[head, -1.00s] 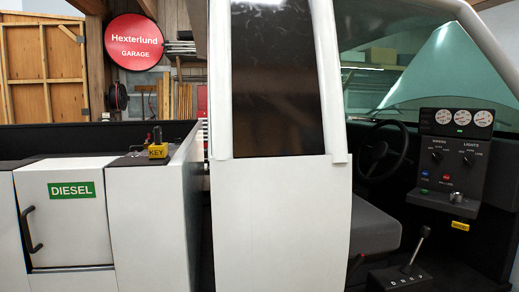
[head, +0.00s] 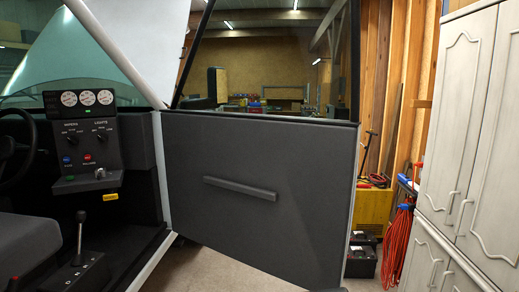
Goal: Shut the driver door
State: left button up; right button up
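The driver door (head: 262,235) stands open in the middle of the head view. Its dark grey inner side faces me, with a long horizontal pull handle (head: 240,188) on it and a window (head: 265,65) in a black frame above. Its left edge meets the white body pillar (head: 163,170) at the front of the door opening. The opening and the cab lie to the left of the door. Neither of my grippers shows in this view.
The cab holds a dashboard panel (head: 83,145), a gear lever (head: 80,232) and a seat (head: 25,240). White cabinets (head: 465,150) stand at the right. A red coiled cable (head: 396,240) and black boxes (head: 361,257) are between door and cabinets. Some floor shows below the door.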

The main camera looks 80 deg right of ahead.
aim_at(262, 138)
jog(key=z, duration=2.5)
jog(key=i+l+z, duration=0.1)
jog(key=i+l, duration=0.45)
